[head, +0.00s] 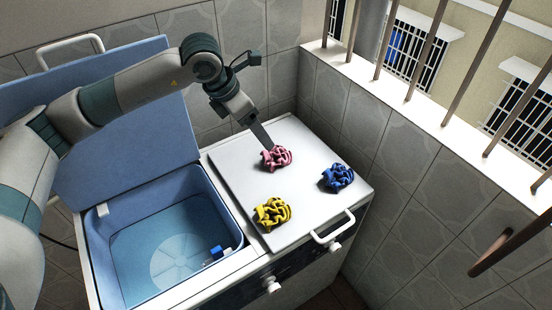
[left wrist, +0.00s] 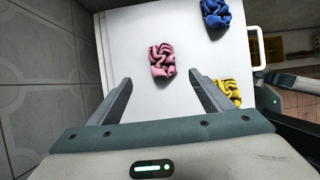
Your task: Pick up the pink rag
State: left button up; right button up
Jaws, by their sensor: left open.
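The pink rag (head: 276,158) is a crumpled bundle on the white washer lid, at the lid's back left part in the head view. My left gripper (head: 268,146) is just above and behind it in that view. In the left wrist view the pink rag (left wrist: 162,60) lies ahead of my left gripper (left wrist: 158,82), between the lines of its two spread fingers. The gripper is open and empty. I cannot tell the exact height of its fingertips above the lid. My right gripper is not in view.
A yellow rag (head: 273,213) and a blue rag (head: 338,177) lie on the same white lid (head: 305,205). To the left is an open blue tub (head: 225,205) with its lid raised. Tiled walls and a barred window (head: 420,70) close off the back and right.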

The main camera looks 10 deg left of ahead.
aim_at(274, 153)
pick_arm(q)
jog(key=b+x, duration=0.1)
jog(key=x, duration=0.5)
jog(key=shift+f, duration=0.15)
jog(key=shift+w+d+f+b, duration=0.25)
jog(key=shift+w+f+b, duration=0.1)
jog(key=shift+f, duration=0.2)
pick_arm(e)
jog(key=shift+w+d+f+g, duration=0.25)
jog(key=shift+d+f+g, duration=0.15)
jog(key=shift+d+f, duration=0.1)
pick_arm(q)
jog(key=shift+s, duration=0.1)
jog(key=x, duration=0.3)
jog(key=b+x, duration=0.1)
jog(key=shift+s+d+f, duration=0.2)
jog(key=shift+d+f, duration=0.1)
jog(key=shift+w+d+f, duration=0.1)
jog(key=shift+w+f, duration=0.05)
jog(key=shift+f, duration=0.1)
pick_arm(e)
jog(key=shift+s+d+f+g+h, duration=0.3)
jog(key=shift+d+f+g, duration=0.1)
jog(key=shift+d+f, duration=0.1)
